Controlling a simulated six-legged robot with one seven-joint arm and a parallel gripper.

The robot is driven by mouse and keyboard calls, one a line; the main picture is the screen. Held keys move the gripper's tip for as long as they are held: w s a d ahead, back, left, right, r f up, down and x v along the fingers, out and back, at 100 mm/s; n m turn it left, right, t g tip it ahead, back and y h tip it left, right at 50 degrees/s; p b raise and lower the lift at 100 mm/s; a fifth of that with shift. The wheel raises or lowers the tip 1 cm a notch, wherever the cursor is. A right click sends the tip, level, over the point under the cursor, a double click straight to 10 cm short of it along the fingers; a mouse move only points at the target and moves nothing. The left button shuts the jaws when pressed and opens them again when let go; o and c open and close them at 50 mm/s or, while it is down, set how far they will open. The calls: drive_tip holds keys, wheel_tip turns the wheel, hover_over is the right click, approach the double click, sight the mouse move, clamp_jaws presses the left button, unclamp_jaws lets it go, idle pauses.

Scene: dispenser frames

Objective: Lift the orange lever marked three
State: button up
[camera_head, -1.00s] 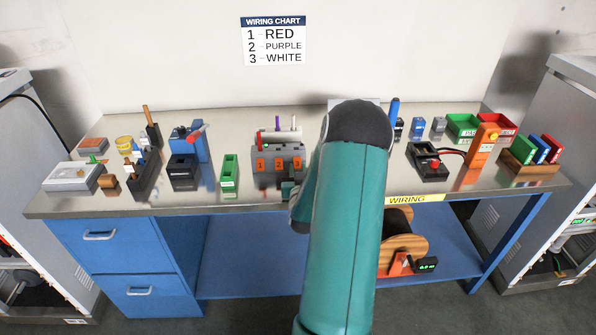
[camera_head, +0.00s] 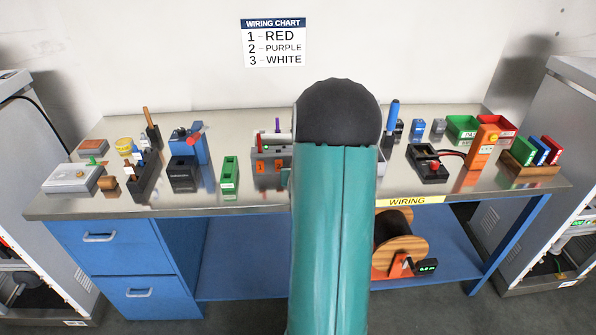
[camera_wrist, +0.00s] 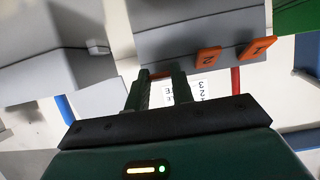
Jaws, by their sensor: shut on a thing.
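The grey dispenser (camera_head: 285,151) stands mid-bench in the head view, its right part hidden behind my arm. Its orange levers marked one (camera_head: 260,167) and two (camera_head: 279,166) show there; lever three is hidden. In the wrist view, lever one (camera_wrist: 258,48) and lever two (camera_wrist: 207,55) lie in a row on the dispenser's grey face (camera_wrist: 190,25). My gripper (camera_wrist: 160,78) is at the row's third place, left of lever two. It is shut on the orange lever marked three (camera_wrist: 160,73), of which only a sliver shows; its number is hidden.
A green block (camera_head: 229,171) stands left of the dispenser, with a blue device (camera_head: 190,146) beyond it. The wiring chart (camera_head: 274,41) hangs on the wall. Some bare bench lies left of the green block.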

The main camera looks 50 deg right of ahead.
drive_tip(key=r+g+y, duration=0.2)
drive_tip(key=y, duration=0.1)
drive_tip(key=shift+w+d+r+g, duration=0.1)
drive_tip(key=shift+w+d+g, duration=0.1)
drive_tip(key=shift+g, duration=0.2)
drive_tip(key=shift+w+d+r+g+y, duration=0.15)
drive_tip(key=shift+r+g+y, duration=0.1)
drive_tip(key=shift+g+y, duration=0.35)
drive_tip(key=shift+w+d+r+g+y, duration=0.1)
drive_tip(key=shift+r+g+y, duration=0.1)
drive_tip(key=shift+g+y, duration=0.35)
drive_tip(key=shift+y, duration=0.25)
drive_tip(key=o, duration=1)
drive_tip(key=v, duration=1.4)
drive_tip(key=shift+s+f, duration=0.1)
